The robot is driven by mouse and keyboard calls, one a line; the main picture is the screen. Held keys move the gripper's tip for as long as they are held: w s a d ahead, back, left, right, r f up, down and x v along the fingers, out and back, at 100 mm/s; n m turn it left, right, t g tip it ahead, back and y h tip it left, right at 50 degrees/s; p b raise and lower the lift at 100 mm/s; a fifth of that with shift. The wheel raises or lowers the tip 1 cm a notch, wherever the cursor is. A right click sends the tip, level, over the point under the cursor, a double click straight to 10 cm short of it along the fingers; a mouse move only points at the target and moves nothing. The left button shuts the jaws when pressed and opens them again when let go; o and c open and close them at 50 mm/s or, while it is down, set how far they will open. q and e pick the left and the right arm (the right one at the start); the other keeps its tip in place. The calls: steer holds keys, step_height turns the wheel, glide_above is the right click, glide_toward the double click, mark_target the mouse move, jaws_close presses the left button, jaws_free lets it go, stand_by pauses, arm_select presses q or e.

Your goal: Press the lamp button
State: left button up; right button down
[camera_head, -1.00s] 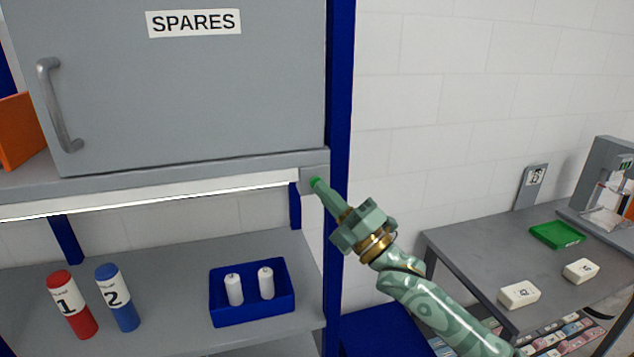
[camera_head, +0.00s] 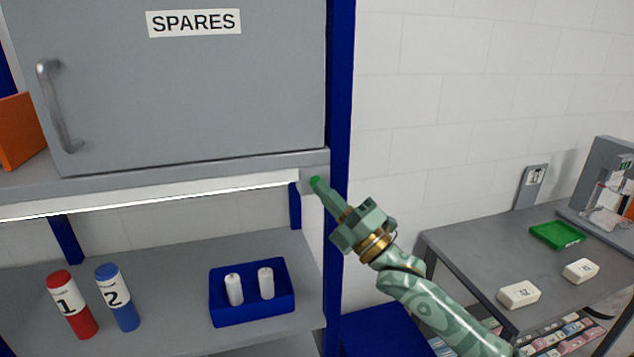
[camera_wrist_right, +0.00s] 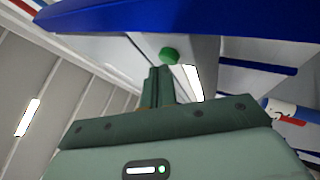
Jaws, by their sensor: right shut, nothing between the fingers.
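The lamp button is a small green knob (camera_head: 315,182) on a grey box (camera_head: 308,187) at the right end of the lit lamp strip (camera_head: 150,204) under the shelf. It also shows in the right wrist view as a green disc (camera_wrist_right: 169,54) just past my fingertips. My right gripper (camera_head: 324,192) is shut and empty, its tips right at the button in the head view. Whether they touch it I cannot tell. My left gripper is not in view.
A grey SPARES cabinet (camera_head: 190,90) is above the lamp, and a blue post (camera_head: 339,120) stands right of the button. Below are a red bottle (camera_head: 80,318), a blue bottle (camera_head: 122,312) and a blue tray (camera_head: 250,312) with two white cylinders. A grey table (camera_head: 460,255) stands at right.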

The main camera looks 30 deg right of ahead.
steer(key=shift+w+d, duration=0.1)
steer(key=shift+w, duration=0.3)
steer(key=shift+s, duration=0.4)
steer(key=s+a+p, duration=0.1)
steer(key=s+p, duration=0.1)
steer(key=s, duration=0.3)
steer(key=shift+s+a, duration=0.35)
steer(key=shift+s, duration=0.05)
